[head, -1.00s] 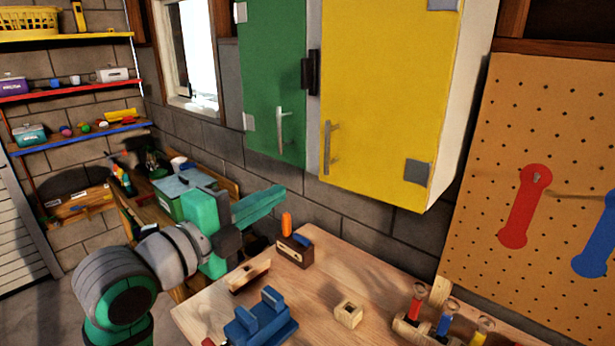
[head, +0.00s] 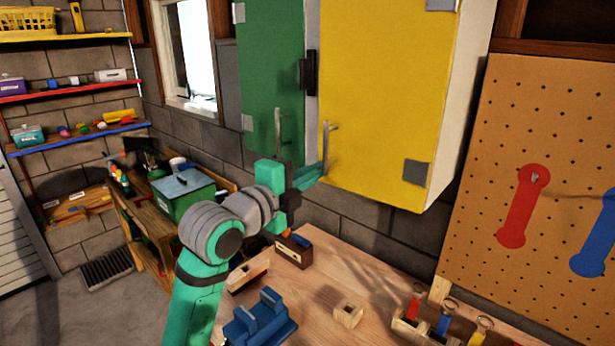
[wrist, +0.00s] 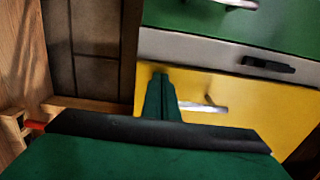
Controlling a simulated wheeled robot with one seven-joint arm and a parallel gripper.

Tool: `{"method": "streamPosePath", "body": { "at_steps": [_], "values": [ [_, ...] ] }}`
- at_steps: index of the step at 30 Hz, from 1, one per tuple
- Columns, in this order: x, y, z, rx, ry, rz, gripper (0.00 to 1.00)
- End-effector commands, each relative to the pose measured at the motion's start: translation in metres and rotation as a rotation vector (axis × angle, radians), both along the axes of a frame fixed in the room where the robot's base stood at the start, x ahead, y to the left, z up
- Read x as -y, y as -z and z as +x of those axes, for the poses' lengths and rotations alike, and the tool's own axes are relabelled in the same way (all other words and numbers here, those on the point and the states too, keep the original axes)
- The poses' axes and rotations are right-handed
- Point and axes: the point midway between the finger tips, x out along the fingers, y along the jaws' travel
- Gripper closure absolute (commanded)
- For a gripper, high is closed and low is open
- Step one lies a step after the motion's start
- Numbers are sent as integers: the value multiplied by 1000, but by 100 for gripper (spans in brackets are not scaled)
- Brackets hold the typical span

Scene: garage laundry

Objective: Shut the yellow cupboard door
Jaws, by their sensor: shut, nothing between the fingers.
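The yellow cupboard door (head: 385,95) fills the upper middle of the head view, with a metal handle (head: 325,150) near its lower left edge. It looks flush or almost flush with the cupboard; I cannot tell whether a small gap is left. My gripper (head: 322,170) is raised at the door's lower left corner, just below the handle. In the wrist view its shut, empty fingers (wrist: 160,76) lie over the yellow door (wrist: 240,100), beside the handle (wrist: 205,107). Whether the fingertips touch the door is unclear.
A green door (head: 272,70) with its own handle is just left of the yellow one. Below is a wooden workbench (head: 330,265) with a blue clamp-like block (head: 260,320), wooden pieces and a rack of coloured items. A pegboard (head: 550,130) stands at the right.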

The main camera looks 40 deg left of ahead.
Motion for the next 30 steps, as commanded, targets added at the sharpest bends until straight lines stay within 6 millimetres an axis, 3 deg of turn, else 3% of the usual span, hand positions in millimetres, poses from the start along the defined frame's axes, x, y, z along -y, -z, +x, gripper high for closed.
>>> {"method": "streamPosePath", "body": {
  "at_steps": [11, 19, 30],
  "values": [
    [0, 0, 2, 0, 0, 0, 100],
    [-2, 0, 25, 0, 2, -2, 100],
    [-2, -1, 27, 4, 0, 1, 100]
  ]
}}
